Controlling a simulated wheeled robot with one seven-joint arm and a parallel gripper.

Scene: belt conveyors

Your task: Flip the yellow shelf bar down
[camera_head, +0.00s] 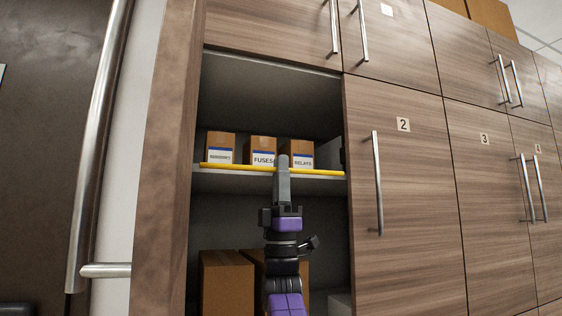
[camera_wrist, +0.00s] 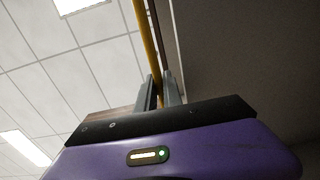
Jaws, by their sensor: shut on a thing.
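The yellow shelf bar (camera_head: 220,167) runs across the front edge of the shelf in the open cabinet, in front of the boxes' lower parts. In the wrist view the yellow bar (camera_wrist: 147,40) passes down between the two fingers. My gripper (camera_wrist: 160,92) is shut on the bar. In the head view my gripper (camera_head: 282,160) is at the bar, a little right of its middle, and its fingertips are hard to make out.
Three small boxes, one labelled FUSES (camera_head: 262,150) and one labelled RELAYS (camera_head: 300,154), stand behind the bar on the shelf (camera_head: 225,182). Brown cartons (camera_head: 227,283) stand below. A closed door marked 2 (camera_head: 410,200) is at right.

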